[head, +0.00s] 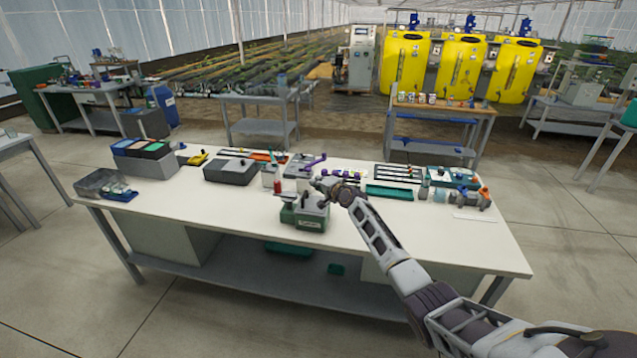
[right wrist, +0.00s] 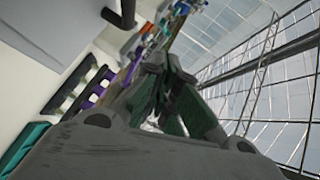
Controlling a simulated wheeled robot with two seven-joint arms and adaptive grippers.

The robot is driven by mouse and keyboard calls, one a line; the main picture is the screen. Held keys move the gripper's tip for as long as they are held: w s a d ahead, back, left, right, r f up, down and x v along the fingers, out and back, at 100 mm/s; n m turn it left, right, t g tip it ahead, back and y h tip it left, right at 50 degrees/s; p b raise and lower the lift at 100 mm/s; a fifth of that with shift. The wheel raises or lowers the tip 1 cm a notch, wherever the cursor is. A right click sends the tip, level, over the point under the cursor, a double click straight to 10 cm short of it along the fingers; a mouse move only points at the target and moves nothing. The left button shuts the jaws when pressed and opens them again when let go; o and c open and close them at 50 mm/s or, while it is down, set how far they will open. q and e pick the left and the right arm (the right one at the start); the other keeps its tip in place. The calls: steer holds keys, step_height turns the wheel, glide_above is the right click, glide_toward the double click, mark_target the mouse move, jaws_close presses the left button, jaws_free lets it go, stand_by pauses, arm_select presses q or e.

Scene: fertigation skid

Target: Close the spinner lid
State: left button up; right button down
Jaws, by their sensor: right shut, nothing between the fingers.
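A small green and grey machine (head: 305,216), which looks like the spinner, stands near the front edge of the white bench, a little left of my right arm. Its top is partly covered by my gripper, and I cannot tell the angle of its lid. My right gripper (head: 320,185) is just above and behind the machine's right side, shut and empty. Its fingers also show in the right wrist view (right wrist: 165,75), pointing away from the camera. I cannot tell whether the fingertips touch the lid. My left gripper is not in view.
On the white bench (head: 190,212), a dark grey case (head: 231,172) lies to the left and a green tray (head: 389,192) to the right. A red bottle (head: 277,184) stands close behind the machine. The bench front to the left is clear.

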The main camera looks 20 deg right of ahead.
steer(key=shift+w+a+f, duration=0.15)
steer(key=shift+w+a, duration=0.05)
steer(key=shift+a, duration=0.1)
steer(key=shift+w+a+f+n+g, duration=0.2)
steer(key=shift+w+a+f+g, duration=0.05)
steer(key=shift+w+a+f, duration=0.25)
steer(key=shift+w+a+f+n+g, duration=0.25)
steer(key=shift+a+f, duration=0.1)
steer(key=shift+a, duration=0.25)
steer(key=shift+w+a+f, duration=0.4)
steer(key=shift+a+f, duration=0.1)
steer(key=shift+f, duration=0.15)
steer(key=shift+r, duration=0.2)
steer(key=s+a+r+p, duration=0.2)
steer(key=s+r+p, duration=0.2)
steer(key=s+r, duration=0.3)
steer(key=shift+r, duration=1.8)
